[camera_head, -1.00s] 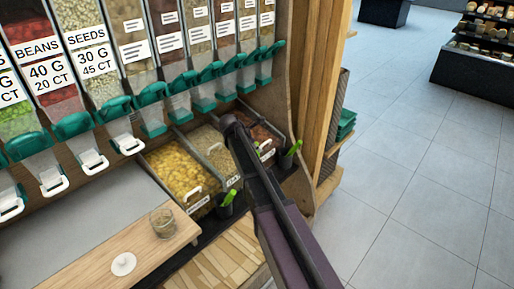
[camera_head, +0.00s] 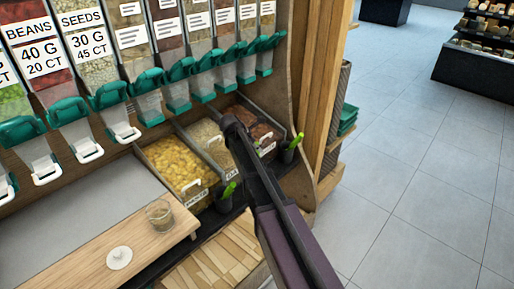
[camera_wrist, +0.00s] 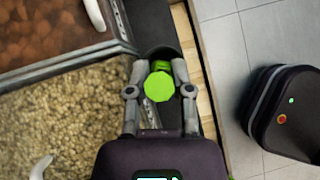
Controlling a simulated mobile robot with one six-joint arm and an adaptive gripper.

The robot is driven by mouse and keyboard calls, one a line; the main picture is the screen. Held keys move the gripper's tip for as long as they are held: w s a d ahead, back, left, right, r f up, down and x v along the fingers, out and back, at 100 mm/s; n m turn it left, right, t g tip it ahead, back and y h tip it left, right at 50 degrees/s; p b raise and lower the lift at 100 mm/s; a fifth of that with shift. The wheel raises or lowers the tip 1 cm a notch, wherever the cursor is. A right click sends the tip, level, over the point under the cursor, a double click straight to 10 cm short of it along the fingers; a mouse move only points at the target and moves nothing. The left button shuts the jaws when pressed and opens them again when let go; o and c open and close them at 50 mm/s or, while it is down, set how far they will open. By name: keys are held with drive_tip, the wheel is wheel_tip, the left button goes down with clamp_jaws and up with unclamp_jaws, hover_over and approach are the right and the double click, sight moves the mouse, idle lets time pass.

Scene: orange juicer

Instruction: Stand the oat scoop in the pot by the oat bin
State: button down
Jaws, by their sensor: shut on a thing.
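In the wrist view my gripper (camera_wrist: 160,88) is shut on a scoop with a bright green handle (camera_wrist: 159,87), seen nearly end-on. The scoop's lower part is hidden beneath the handle. The oat bin (camera_wrist: 65,125), full of pale flakes, lies just left of the gripper; it is the middle bin (camera_head: 205,136) in the head view. A dark rounded shape (camera_wrist: 157,40) shows just beyond the handle; I cannot tell if it is the pot, or whether the scoop is inside it. My arm hides the gripper and the area in front of the oat bin in the head view.
Black pots with green-handled scoops stand by the yellow bin (camera_head: 180,165) and the brown bin (camera_head: 262,135). A glass (camera_head: 160,214) and a white disc (camera_head: 119,258) are on the wooden board at left. Dispensers hang above. Open floor (camera_head: 420,150) lies right.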

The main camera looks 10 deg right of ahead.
drive_tip(key=shift+c, duration=2.2)
unclamp_jaws()
drive_tip(key=o, duration=0.4)
drive_tip(key=shift+o, duration=0.2)
drive_tip(key=shift+r+p, duration=3.5)
drive_tip(key=shift+p, duration=0.05)
